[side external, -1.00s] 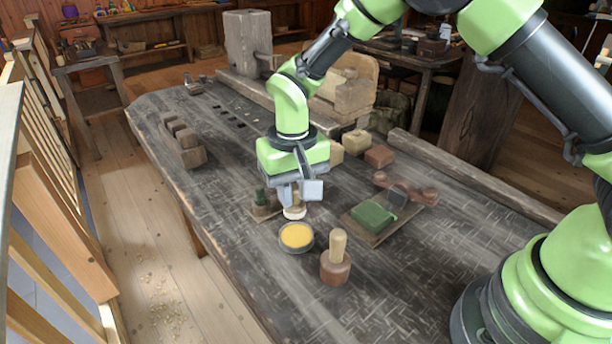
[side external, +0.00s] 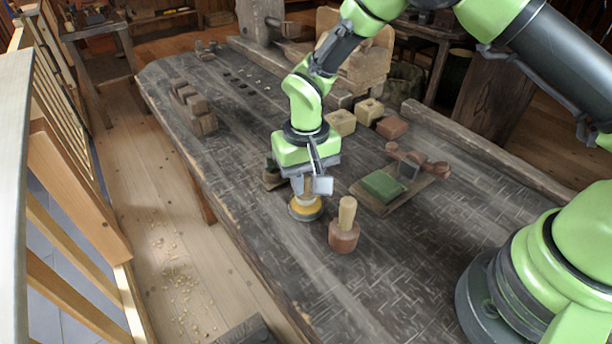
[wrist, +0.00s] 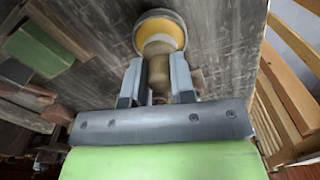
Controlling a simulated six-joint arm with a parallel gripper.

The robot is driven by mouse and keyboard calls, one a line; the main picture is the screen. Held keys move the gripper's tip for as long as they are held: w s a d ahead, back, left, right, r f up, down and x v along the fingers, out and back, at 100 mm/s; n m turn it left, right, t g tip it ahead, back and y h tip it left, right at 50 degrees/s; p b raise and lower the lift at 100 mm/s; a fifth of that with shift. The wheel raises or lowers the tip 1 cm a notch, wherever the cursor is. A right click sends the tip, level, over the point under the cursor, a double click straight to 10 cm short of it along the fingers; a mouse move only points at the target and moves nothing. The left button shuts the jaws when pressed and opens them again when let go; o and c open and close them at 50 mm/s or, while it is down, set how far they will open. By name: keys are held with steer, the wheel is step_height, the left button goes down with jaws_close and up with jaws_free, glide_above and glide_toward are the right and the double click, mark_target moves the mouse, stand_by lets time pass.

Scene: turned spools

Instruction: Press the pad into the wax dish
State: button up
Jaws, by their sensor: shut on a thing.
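My gripper (side external: 309,188) is shut on the wooden handle of the pad, with a finger on either side of it in the wrist view (wrist: 157,85). The pad (wrist: 160,46) is a turned wooden piece with a round, pale end pointing down. The wax dish (side external: 305,213) is a round grey dish of yellow wax, and its rim shows around the pad in the wrist view (wrist: 160,14). The pad stands upright within the dish's outline, at or just above the wax. I cannot tell whether it touches; its underside is hidden.
A wooden mallet-like piece (side external: 345,226) stands close to the right of the dish. A green block (side external: 383,186) lies on a board further right. A small dark green item (side external: 272,168) is just behind left. The bench front is clear.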

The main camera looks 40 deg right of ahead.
mark_target(306, 176)
steer(key=shift+f, duration=0.6)
stand_by(1.5)
steer(key=shift+r, duration=3.55)
